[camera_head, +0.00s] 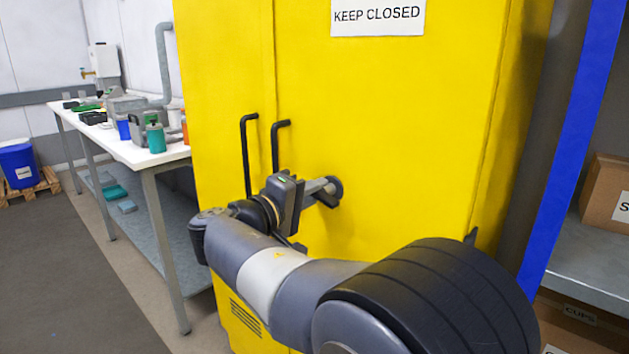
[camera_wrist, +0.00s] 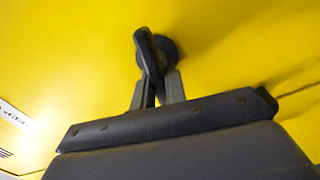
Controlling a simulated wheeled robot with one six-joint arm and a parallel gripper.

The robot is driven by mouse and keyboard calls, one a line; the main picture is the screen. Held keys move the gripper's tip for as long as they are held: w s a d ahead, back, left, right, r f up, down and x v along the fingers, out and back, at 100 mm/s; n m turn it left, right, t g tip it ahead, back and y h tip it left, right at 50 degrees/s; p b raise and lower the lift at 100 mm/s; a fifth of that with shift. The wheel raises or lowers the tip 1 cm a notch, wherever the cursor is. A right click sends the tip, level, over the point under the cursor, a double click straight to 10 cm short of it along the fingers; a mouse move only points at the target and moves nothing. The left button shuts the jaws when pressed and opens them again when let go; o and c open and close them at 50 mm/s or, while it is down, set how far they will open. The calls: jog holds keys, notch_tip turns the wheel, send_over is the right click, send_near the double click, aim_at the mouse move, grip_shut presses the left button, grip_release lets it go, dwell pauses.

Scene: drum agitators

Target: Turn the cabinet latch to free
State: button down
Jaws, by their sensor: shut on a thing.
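The yellow cabinet (camera_head: 400,110) stands in front of me with a "KEEP CLOSED" sign (camera_head: 378,17) on its right door. The dark cabinet latch (camera_head: 335,188) is on that door, to the right of the door handles. In the wrist view the latch (camera_wrist: 150,55) is a dark lever on a round base, slanting a little from upper left to lower right. My gripper (camera_head: 322,190) reaches the latch from the left. Its two fingers (camera_wrist: 158,92) are shut on the lever, one on each side. Part of the lever is hidden between the fingers.
Two black door handles (camera_head: 247,150) rise left of my gripper. A white bench (camera_head: 135,150) with bottles and trays stands at the left. A blue post (camera_head: 575,140) and a shelf with cardboard boxes (camera_head: 608,190) are close on the right. Floor (camera_head: 50,270) is clear at left.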

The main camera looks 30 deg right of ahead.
jog(key=shift+f+n+p, duration=0.1)
jog(key=shift+n+p, duration=0.6)
jog(key=shift+n, duration=0.4)
jog(key=shift+f, duration=0.1)
jog(key=c, duration=1.4)
grip_release()
jog(key=shift+c, duration=0.2)
jog(key=p+v, duration=0.1)
jog(key=v, duration=0.9)
jog(key=shift+a, duration=0.4)
jog(key=shift+s, duration=0.1)
